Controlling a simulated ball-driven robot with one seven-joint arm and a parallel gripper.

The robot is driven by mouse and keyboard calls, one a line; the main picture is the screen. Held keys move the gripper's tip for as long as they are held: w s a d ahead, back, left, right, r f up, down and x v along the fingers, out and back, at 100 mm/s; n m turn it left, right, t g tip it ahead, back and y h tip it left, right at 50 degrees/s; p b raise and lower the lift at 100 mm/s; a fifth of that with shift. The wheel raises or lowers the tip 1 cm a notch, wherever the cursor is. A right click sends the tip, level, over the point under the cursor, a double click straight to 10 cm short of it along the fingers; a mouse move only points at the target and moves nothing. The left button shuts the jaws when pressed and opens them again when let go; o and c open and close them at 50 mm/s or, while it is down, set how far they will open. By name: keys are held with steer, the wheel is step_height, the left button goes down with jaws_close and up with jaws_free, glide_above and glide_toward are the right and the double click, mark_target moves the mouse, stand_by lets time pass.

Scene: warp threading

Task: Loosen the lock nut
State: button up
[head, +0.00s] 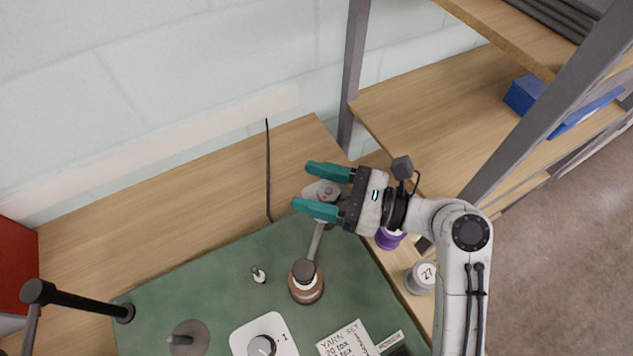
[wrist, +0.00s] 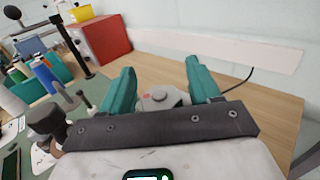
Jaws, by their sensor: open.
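A grey rounded piece with a small red mark (head: 327,190) sits at the upper end of a thin grey bar (head: 316,240); it also shows in the wrist view (wrist: 160,100). It looks like the lock nut's fitting, but I cannot make out the nut's edges. My gripper (head: 302,187) has its teal fingers spread wide, with the grey piece showing between them in both views. The fingers (wrist: 160,68) are apart and hold nothing. I cannot tell whether they are level with the piece or above it. Part of the piece is hidden by my gripper.
A shelf upright (head: 353,70) rises behind.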

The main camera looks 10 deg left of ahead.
steer(key=c, duration=1)
steer(key=shift+o, duration=0.2)
